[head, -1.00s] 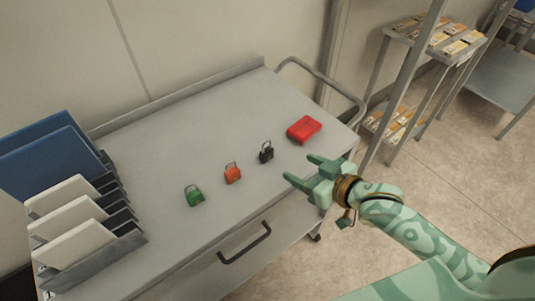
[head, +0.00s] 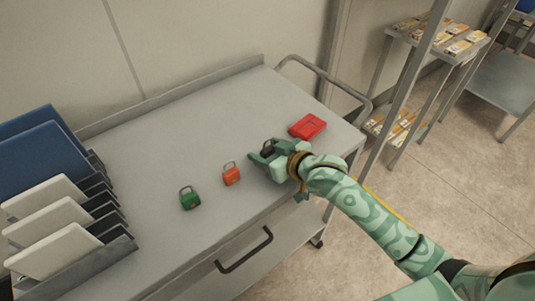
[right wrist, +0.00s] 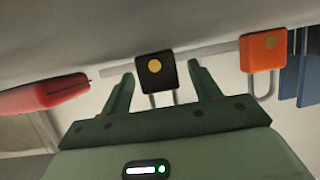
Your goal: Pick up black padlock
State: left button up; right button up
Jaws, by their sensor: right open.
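The black padlock (head: 267,148) stands on the grey cart top, partly hidden by my right gripper in the head view. In the right wrist view the black padlock (right wrist: 156,71) shows a round yellow spot and its shackle, and it sits between the two fingertips. My right gripper (head: 262,151) is open, with one finger on each side of the padlock and gaps between them in the wrist view (right wrist: 158,83). My left gripper is not in view.
An orange padlock (head: 231,174) and a green padlock (head: 189,198) stand left of the black one. A red case (head: 307,126) lies to its right. A rack with white and blue panels (head: 118,247) fills the cart's left end.

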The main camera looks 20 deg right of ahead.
jog(key=c, duration=1.1)
jog(key=shift+r, duration=0.1)
